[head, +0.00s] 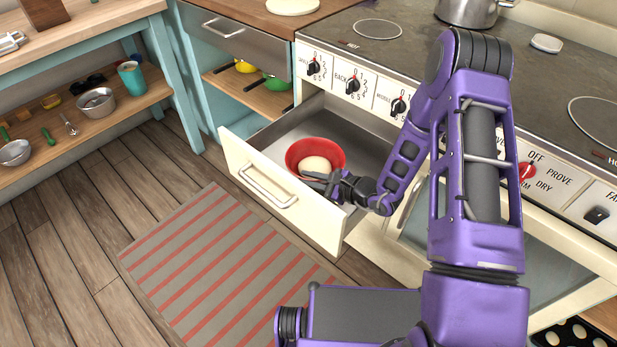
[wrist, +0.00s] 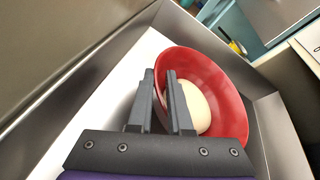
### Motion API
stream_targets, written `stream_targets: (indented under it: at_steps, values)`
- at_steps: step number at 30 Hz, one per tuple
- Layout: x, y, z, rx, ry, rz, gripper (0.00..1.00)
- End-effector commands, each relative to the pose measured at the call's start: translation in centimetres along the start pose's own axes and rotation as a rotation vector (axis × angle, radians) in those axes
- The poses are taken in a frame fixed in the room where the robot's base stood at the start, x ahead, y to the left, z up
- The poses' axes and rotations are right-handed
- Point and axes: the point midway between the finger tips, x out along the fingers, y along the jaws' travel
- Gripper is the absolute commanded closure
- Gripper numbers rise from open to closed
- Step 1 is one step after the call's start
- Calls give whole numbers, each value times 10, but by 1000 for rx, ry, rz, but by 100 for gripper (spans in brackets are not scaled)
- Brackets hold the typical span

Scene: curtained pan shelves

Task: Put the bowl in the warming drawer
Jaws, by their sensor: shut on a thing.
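The red bowl (head: 327,149) is inside the open warming drawer (head: 270,190) under the stove's knob panel. A pale round thing like dough (head: 314,166) lies in the bowl. In the wrist view the bowl (wrist: 215,75) looks tilted, with the pale thing (wrist: 193,108) inside it. My gripper (head: 314,181) reaches into the drawer from the right. In the wrist view my gripper (wrist: 163,80) is shut on the bowl's near rim, one finger on each side of it. The part of the bowl behind the fingers is hidden.
The drawer's steel side wall (wrist: 285,135) is close to the bowl. The stove (head: 400,40) stands above the drawer. A striped rug (head: 210,260) lies on the floor in front. A shelf with pans (head: 265,95) is to the left of the stove.

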Motion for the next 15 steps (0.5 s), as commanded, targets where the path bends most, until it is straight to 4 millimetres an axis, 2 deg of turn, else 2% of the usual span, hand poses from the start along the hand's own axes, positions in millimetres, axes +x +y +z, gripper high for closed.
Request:
stream_targets:
  at_steps: [4, 5, 10, 15]
  values:
    - [1, 0, -1, -2, -2, -2, 100]
    - [1, 0, -1, -2, -2, -2, 79]
    - [1, 0, -1, -1, -1, -1, 48]
    - [1, 1, -1, 0, -1, 0, 48]
